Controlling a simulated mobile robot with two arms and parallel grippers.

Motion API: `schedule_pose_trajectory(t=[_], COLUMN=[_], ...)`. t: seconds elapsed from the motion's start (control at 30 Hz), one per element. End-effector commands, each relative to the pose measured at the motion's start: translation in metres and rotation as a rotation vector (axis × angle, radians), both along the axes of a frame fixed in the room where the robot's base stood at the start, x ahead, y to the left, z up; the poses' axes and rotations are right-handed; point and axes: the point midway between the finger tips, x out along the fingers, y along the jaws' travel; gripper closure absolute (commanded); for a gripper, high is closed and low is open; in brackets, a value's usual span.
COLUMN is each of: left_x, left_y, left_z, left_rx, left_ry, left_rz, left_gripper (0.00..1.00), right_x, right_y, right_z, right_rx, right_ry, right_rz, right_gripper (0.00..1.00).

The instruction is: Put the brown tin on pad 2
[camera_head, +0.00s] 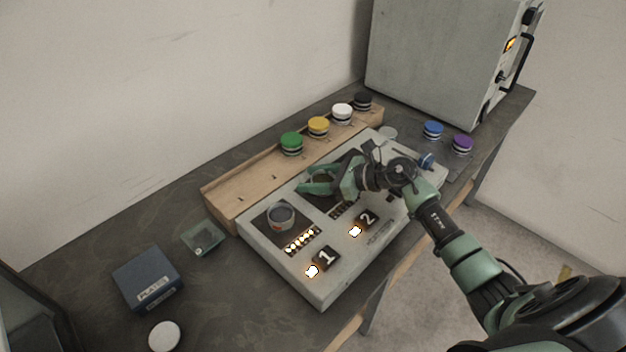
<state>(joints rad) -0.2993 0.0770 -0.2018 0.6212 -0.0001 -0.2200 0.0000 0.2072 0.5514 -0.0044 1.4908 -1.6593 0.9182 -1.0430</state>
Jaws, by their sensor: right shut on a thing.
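My right gripper (317,181) is low over pad 2 (322,199), the dark square on the right half of the grey console (262,251). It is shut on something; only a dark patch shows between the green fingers. I take this to be the brown tin, since none shows elsewhere, but its colour and its contact with the pad are unclear. Pad 2 is partly hidden by the gripper and arm. A number 2 plate (367,218) is in front of it. Pad 1 (271,231) bears a grey round container (281,215). My left gripper is out of view.
Green (291,144), yellow (318,127), white (342,114) and black (363,102) tins stand on a wooden rack behind. Blue (433,130) and purple (462,145) tins stand right.

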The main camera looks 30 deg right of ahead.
Motion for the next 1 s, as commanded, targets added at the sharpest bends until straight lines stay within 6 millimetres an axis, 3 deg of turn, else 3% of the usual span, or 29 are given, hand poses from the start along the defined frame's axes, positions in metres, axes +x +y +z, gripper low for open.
schedule_pose_trajectory(t=[0.47,0.5,0.57,1.0], left_x=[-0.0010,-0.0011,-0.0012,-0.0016], left_y=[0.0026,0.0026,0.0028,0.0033], left_z=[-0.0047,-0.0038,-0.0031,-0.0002], left_rx=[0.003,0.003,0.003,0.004], left_ry=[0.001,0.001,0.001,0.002], left_rz=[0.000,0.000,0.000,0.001], left_gripper=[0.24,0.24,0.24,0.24], right_x=[0.0001,0.0001,0.0001,-0.0028], right_y=[0.0001,0.0002,0.0004,-0.0028], right_z=[-0.0119,-0.0111,-0.0105,-0.0069], right_rx=[-0.001,0.000,0.000,-0.002], right_ry=[-0.002,-0.001,-0.001,-0.001], right_rz=[0.001,0.000,0.000,0.000], right_gripper=[0.93,0.44,0.28,0.28])
